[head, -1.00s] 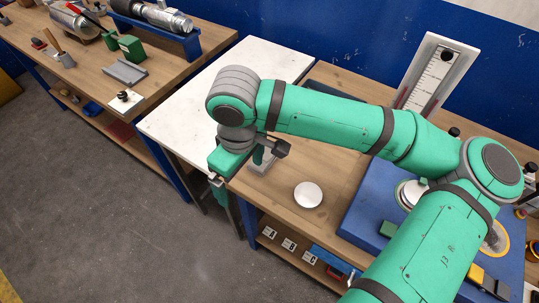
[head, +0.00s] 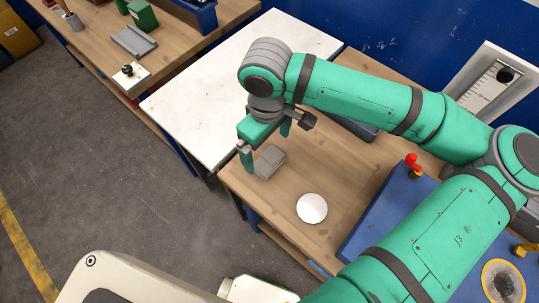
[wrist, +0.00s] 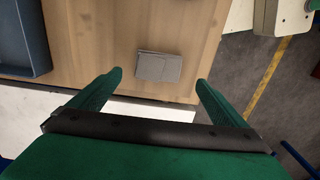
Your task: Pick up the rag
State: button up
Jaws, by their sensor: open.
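The rag looks like a small grey folded rectangle (head: 269,160) lying flat near the left front corner of the wooden workbench (head: 345,185). It also shows in the wrist view (wrist: 158,66), ahead of and between the fingertips. My green gripper (head: 266,147) hangs over that corner, with its fingers spread apart on either side of the rag in the picture. In the wrist view my gripper (wrist: 159,76) is open, with nothing between its fingers. The rag appears to be below the fingertips and apart from them.
A white round disc (head: 312,208) lies on the bench to the front right of the rag. A white-topped table (head: 205,95) adjoins the bench at the left. A blue tray (wrist: 22,38) shows in the wrist view. Bare wood surrounds the rag.

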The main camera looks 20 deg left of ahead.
aim_at(269, 159)
jog(key=shift+s+f, duration=0.2)
jog(key=shift+f, duration=0.4)
jog(key=shift+s+d+f, duration=0.1)
jog(key=shift+d+f, duration=0.2)
jog(key=shift+f, duration=0.2)
jog(key=shift+w+a+f, duration=0.1)
jog(key=shift+w+f, duration=0.05)
jog(key=shift+f, duration=0.7)
jog(key=shift+w+a+f, duration=0.1)
jog(key=shift+w+f, duration=0.1)
jog(key=shift+f, duration=0.65)
jog(key=shift+w+a+f, duration=0.1)
jog(key=shift+w+f, duration=0.05)
jog(key=shift+f, duration=0.7)
jog(key=shift+d, duration=0.1)
jog(key=c, duration=1.2)
